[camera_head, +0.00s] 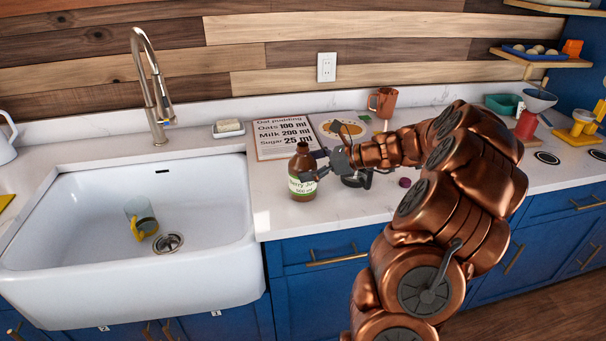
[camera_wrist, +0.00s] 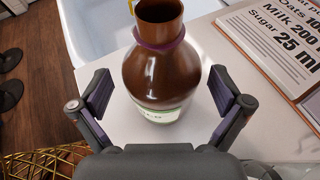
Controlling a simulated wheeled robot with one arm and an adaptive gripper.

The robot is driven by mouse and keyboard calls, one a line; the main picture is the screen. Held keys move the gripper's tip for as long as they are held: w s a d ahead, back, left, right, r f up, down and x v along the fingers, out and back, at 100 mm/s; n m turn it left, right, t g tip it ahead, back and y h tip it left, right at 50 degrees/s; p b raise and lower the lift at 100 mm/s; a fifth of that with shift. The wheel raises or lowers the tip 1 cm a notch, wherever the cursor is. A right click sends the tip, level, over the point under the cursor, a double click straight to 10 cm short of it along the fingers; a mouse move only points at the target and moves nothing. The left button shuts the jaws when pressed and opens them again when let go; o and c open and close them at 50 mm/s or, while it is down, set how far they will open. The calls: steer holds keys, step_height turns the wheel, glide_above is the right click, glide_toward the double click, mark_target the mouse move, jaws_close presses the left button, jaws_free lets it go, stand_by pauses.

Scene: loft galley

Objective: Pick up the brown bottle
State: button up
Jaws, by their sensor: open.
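The brown bottle (camera_head: 302,172) stands upright on the white counter, just right of the sink. It has a pale label with green and dark lettering. In the wrist view the bottle (camera_wrist: 154,62) sits between the fingers, with a purple band around its neck. My gripper (camera_head: 318,166) reaches it from the right. In the wrist view my gripper (camera_wrist: 163,95) is open, with one finger on each side of the bottle and a visible gap on both sides.
A recipe board (camera_head: 284,137) lies behind the bottle. A copper mug (camera_head: 383,102) stands at the back. The counter's front edge is close to the bottle.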

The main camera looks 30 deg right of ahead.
mark_target(294, 167)
steer(key=x, duration=0.1)
steer(key=p+x, duration=0.1)
steer(key=x, duration=0.1)
steer(key=shift+w+a+r, duration=0.1)
steer(key=shift+w+a, duration=0.1)
steer(key=shift+w, duration=0.15)
steer(key=shift+w+a, duration=0.1)
steer(key=shift+w, duration=0.1)
steer(key=shift+c, duration=0.4)
steer(key=c, duration=1.6)
